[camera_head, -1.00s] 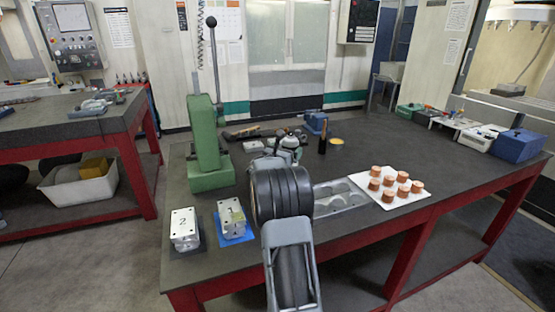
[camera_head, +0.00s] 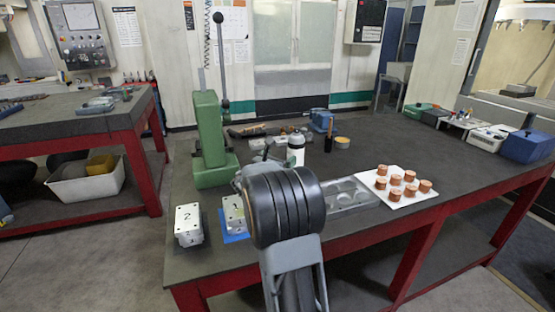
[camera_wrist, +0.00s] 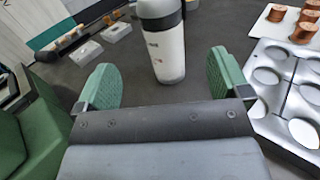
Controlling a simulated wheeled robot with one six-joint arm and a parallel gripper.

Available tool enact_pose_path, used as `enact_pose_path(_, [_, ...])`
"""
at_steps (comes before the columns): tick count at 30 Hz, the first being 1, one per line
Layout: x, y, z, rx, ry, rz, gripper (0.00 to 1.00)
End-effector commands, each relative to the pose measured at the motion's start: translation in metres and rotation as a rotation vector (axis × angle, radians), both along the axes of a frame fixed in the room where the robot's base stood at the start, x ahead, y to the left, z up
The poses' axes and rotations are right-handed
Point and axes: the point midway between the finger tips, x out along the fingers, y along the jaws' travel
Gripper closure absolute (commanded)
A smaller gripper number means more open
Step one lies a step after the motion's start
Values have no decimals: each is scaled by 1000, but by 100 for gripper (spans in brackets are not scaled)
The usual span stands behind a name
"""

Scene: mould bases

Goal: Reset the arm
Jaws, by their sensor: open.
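My gripper (camera_wrist: 160,88) shows in the wrist view with its two green finger pads wide apart and nothing between them. A white bottle with a dark cap (camera_wrist: 165,50) stands upright on the table beyond the fingertips. In the head view my arm covers the gripper's fingers, and the bottle (camera_head: 296,152) stands just behind the arm. Two metal mould blocks are at the table's front left: one marked 2 (camera_head: 189,222), and one marked 1 (camera_head: 233,213) on a blue mat, partly hidden by my arm.
A green press (camera_head: 208,140) with a tall lever stands left of my arm. A metal tray with round recesses (camera_head: 352,193) and a white board (camera_head: 400,201) with several copper pieces lie to the right. Boxes (camera_head: 526,146) line the far right edge. The table's back right is mostly clear.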

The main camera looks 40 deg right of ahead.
Motion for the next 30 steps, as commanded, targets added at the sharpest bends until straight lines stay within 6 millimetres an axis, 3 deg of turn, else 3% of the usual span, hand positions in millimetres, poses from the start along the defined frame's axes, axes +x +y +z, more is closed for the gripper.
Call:
enact_pose_path(11, [-3, 3, 3, 21, -22, -7, 5])
enact_pose_path(16, [-29, 30, 14, 207, -202, -85, 5])
enact_pose_path(20, [-67, 74, 16, 485, -451, -210, 5])
enact_pose_path(24, [-109, 136, 7, 825, -727, -395, 5])
enact_pose_path(30, [-157, 229, -6, 1259, -1021, -711, 5])
